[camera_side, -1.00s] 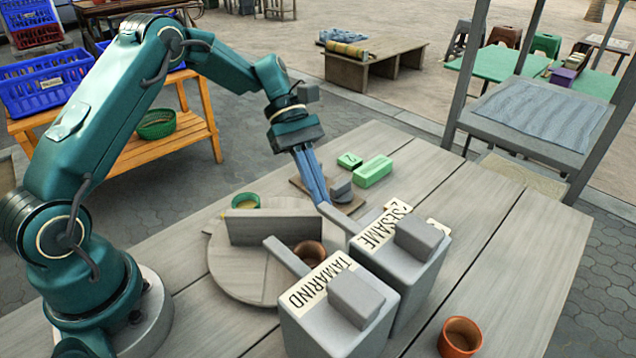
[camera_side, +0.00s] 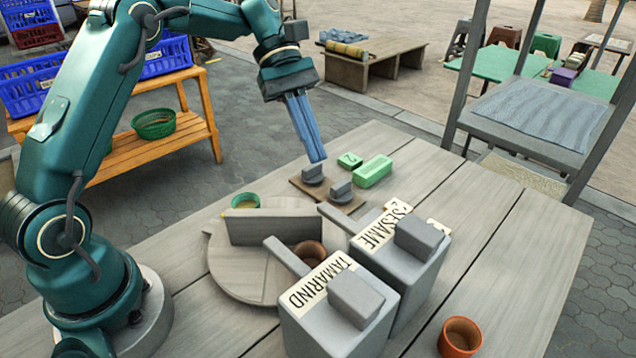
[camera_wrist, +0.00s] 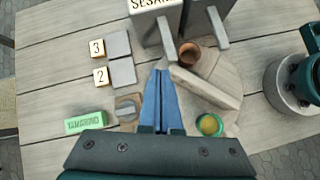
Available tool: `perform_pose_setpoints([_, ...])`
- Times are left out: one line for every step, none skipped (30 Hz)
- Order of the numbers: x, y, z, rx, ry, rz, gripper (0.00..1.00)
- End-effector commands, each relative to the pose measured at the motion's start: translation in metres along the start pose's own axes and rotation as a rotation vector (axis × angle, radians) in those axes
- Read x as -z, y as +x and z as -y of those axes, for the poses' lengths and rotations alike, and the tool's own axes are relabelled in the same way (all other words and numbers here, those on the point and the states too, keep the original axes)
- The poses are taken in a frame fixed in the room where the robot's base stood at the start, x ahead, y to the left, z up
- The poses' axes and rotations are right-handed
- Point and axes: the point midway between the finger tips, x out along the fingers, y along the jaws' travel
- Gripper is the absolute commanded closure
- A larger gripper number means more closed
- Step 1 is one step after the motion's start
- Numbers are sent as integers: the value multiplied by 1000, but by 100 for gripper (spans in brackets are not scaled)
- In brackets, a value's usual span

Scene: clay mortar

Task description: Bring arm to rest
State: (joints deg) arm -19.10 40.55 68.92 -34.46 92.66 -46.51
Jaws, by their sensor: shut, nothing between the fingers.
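My gripper (camera_side: 316,158) has its blue fingers together and empty. It hangs in the air above the small brown board (camera_side: 350,206), apart from the two grey knobbed pieces (camera_side: 312,174) there. In the wrist view my fingers (camera_wrist: 160,75) point over the table with nothing between them. The grey boxes marked TAMARIND (camera_side: 322,318) and SESAME (camera_side: 408,268) stand at the front, each with a grey bar reaching over the round board (camera_side: 235,270). A brown clay cup (camera_side: 310,252) sits on that board, partly hidden, beside an upright grey slab (camera_side: 270,227).
A green bowl (camera_side: 246,201) stands by the round board. A green block (camera_side: 373,171) and a smaller green piece (camera_side: 349,160) lie at the back. An orange cup (camera_side: 460,337) stands front right. The table's right side is mostly clear.

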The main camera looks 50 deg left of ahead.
Motion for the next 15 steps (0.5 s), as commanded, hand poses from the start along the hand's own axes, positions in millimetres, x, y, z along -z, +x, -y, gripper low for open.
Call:
perform_pose_setpoints([-18,-7,3,-6,42,-37,100])
perform_pose_setpoints([-26,-9,6,-8,66,-59,100])
perform_pose_setpoints([-36,-12,10,-11,97,-88,100])
perform_pose_setpoints([-43,-14,13,-12,124,-111,100])
perform_pose_setpoints([-49,-15,17,-14,151,-135,100])
perform_pose_setpoints([-57,-17,23,-16,187,-165,100])
perform_pose_setpoints([-62,-18,27,-17,217,-190,100])
perform_pose_setpoints([-68,-19,32,-19,245,-213,100])
perform_pose_setpoints([-74,-20,38,-20,286,-247,100])
perform_pose_setpoints([-78,-20,43,-21,316,-271,100])
perform_pose_setpoints([-82,-20,48,-22,349,-298,100])
perform_pose_setpoints([-87,-20,56,-22,391,-331,100])
perform_pose_setpoints([-90,-20,61,-22,425,-358,100])
perform_pose_setpoints([-92,-20,67,-22,458,-383,100])
perform_pose_setpoints([-95,-20,75,-21,504,-419,100])
